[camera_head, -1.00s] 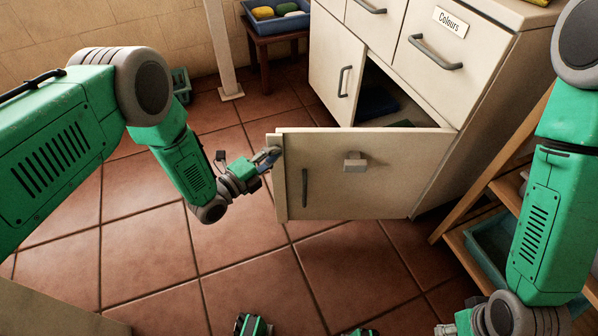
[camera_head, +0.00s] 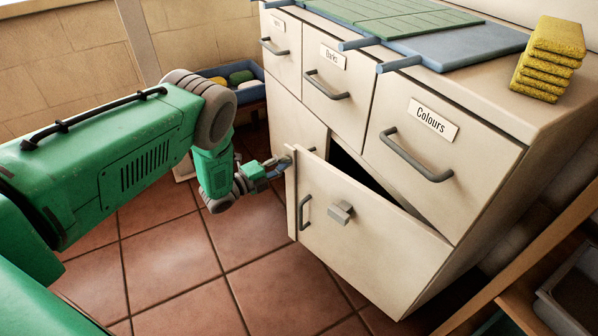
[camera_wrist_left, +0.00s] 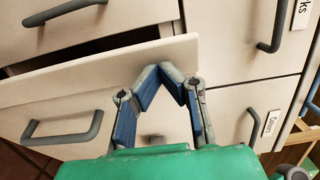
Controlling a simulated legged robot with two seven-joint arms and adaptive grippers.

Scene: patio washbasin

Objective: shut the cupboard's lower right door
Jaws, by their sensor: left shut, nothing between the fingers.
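The cupboard's lower right door (camera_head: 370,240) stands ajar, its free left edge out from the cupboard, with a dark gap above its top. It has a dark bar handle (camera_head: 304,212) and a grey block (camera_head: 340,212). My left gripper (camera_head: 281,165) is shut and empty at the door's free edge, near its upper corner. In the left wrist view, my left gripper's fingertips (camera_wrist_left: 170,72) overlap the front of the door (camera_wrist_left: 95,100); I cannot tell whether they touch it. My right gripper is out of view.
Above the door is the closed Colours drawer (camera_head: 440,150) with a protruding handle. Yellow cloths (camera_head: 548,60) and a blue-green rack (camera_head: 440,40) lie on top. A wooden shelf (camera_head: 530,255) stands close at right. The tiled floor (camera_head: 180,270) at left is clear.

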